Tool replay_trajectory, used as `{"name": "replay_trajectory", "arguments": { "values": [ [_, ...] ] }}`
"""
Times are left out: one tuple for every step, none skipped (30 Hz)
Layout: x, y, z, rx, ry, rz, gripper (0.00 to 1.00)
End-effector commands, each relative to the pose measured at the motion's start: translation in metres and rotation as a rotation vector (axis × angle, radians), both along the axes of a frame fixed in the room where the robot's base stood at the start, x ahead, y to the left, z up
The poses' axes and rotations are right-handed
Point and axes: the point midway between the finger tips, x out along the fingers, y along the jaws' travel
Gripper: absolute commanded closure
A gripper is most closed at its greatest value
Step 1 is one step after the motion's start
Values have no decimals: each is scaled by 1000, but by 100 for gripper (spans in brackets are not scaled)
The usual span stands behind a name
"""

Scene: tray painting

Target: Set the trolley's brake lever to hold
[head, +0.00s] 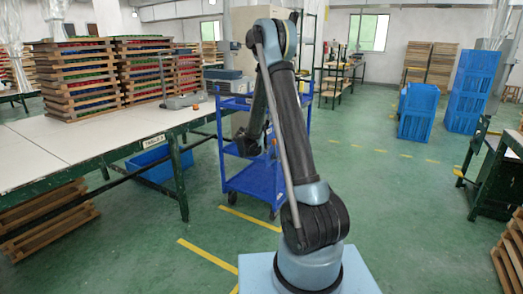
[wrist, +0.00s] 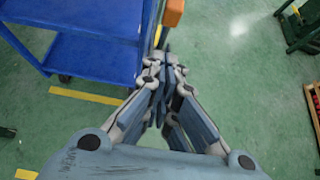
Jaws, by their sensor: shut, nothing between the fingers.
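The blue trolley (head: 262,183) stands on the green floor beside the long table, partly hidden behind my arm. Its blue shelves also show at the upper left of the wrist view (wrist: 95,57). An orange block-like part (wrist: 173,12), which looks like the brake lever's grip, is at the trolley's right edge at the top of the wrist view. A small orange spot shows there in the head view too (head: 275,142). My gripper (wrist: 165,62) is shut and empty, its tips just below the orange part in the picture. I cannot tell whether they touch. The lever's setting is not readable.
A long white-topped table (head: 40,150) with stacked trays (head: 75,80) stands at left, a blue crate (head: 160,165) beneath it. Yellow floor lines (head: 207,254) run near the trolley. Blue crates (head: 417,110) stand at back right. The floor right of my arm is clear.

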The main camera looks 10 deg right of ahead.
Motion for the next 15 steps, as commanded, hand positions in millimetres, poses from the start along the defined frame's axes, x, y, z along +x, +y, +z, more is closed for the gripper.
{"name": "replay_trajectory", "arguments": {
  "values": [
    [6,-5,-5,0,0,-4,100],
    [9,-8,-8,0,0,-4,100],
    [14,-11,-4,0,0,-4,100],
    [17,-14,-3,0,0,-3,100],
    [20,-16,-2,0,-1,-3,100],
    [24,-19,-1,0,0,-3,100],
    [26,-21,0,0,0,-2,100],
    [29,-22,0,0,0,-2,100],
    [31,-24,1,0,0,-3,100],
    [33,-25,1,0,0,-3,100],
    [34,-26,1,1,0,-2,100],
    [35,-27,2,1,-1,-2,100],
    [36,-28,2,1,-1,-2,100],
    [37,-28,2,1,-1,-2,100],
    [38,-28,3,0,0,-1,100]
  ]
}}
